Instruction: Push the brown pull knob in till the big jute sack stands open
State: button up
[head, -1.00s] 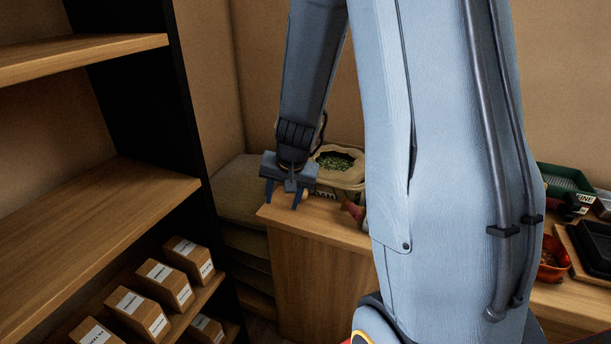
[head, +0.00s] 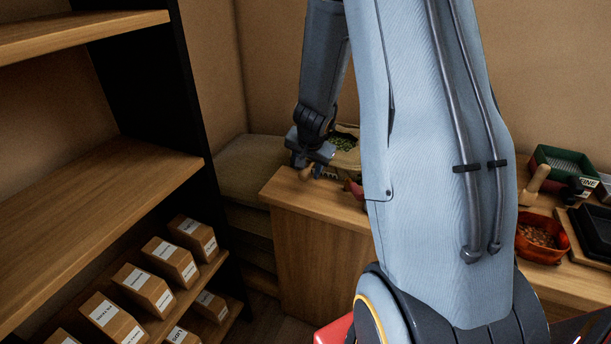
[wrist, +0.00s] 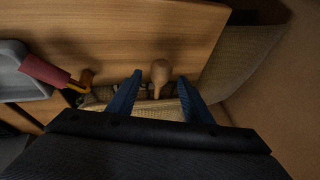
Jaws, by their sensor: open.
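The jute sack (head: 349,159) stands on the wooden counter behind my gripper, partly hidden by my arm. Green contents show in its mouth. My gripper (head: 308,168) is open and points down over the counter's left end. In the wrist view, the brown knob (wrist: 160,72) shows between and just beyond the tips of my two blue fingers (wrist: 160,86). The fingers stand apart, one on each side of it. I cannot tell whether they touch it. Pale woven cloth (wrist: 150,109) shows below the knob, between the fingers.
A grey scoop (wrist: 18,76) with a red handle (wrist: 44,70) lies left of the fingers. Full sacks (head: 250,165) are stacked beyond the counter's left end. A shelf (head: 95,200) with small boxes stands at left. A red bowl (head: 541,252) and green tray (head: 562,168) are at right.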

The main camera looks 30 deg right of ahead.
aim_at(311, 165)
jog(key=shift+b+x, duration=0.5)
jog(key=shift+x, duration=0.55)
jog(key=shift+c, duration=0.4)
grip_shut()
jog(key=shift+w+d+p, duration=0.2)
jog(key=shift+w+d, duration=0.5)
jog(key=shift+d, duration=0.2)
jog(key=shift+w+d+p, duration=0.2)
jog(key=shift+w+d, duration=0.45)
jog(key=shift+d, duration=0.25)
jog(key=shift+c, duration=0.4)
grip_release()
jog(key=shift+s, duration=0.1)
jog(key=shift+o, duration=0.8)
jog(key=shift+a, duration=0.2)
jog(key=shift+r, duration=0.15)
